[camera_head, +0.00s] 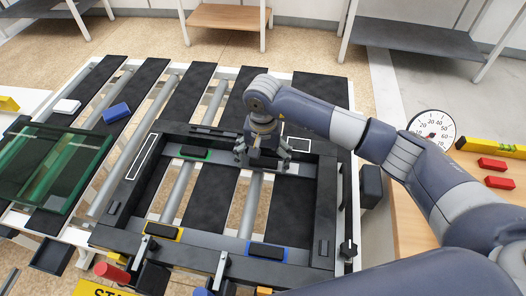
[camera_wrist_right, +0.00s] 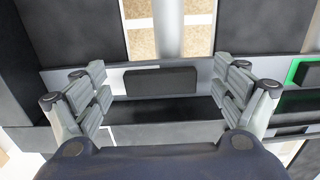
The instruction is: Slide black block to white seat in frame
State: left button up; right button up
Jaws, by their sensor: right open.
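A dark rectangular frame (camera_head: 129,196) lies on the slatted roller table. In the right wrist view a black block (camera_wrist_right: 160,82) lies between the two fingers of my right gripper (camera_wrist_right: 160,90), against a pale grey strip, with a gap on each side. In the head view my right gripper (camera_head: 262,160) is over the frame's far rail and hides most of that area. A white outline (camera_head: 297,144) shows on the rail just right of it, partly covered by my arm. Another, longer white outline (camera_head: 141,157) marks the left rail. My left gripper is not in view.
Black pieces sit in green (camera_head: 194,153), yellow (camera_head: 163,231) and blue (camera_head: 267,251) outlined seats. A green glass pane (camera_head: 55,165), a blue block (camera_head: 116,112) and a white block (camera_head: 66,106) lie left. A wooden bench (camera_head: 415,215) with red blocks (camera_head: 493,163) stands right.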

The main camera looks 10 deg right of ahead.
aim_at(281, 163)
jog(key=shift+f, duration=0.1)
jog(key=c, duration=1.1)
jog(key=shift+d, duration=0.1)
jog(key=shift+s+d, duration=0.3)
jog(key=shift+d, duration=0.45)
jog(key=shift+s+d, duration=0.35)
jog(key=shift+d, duration=0.4)
jog(key=shift+s+d, duration=0.3)
jog(key=shift+d, duration=0.45)
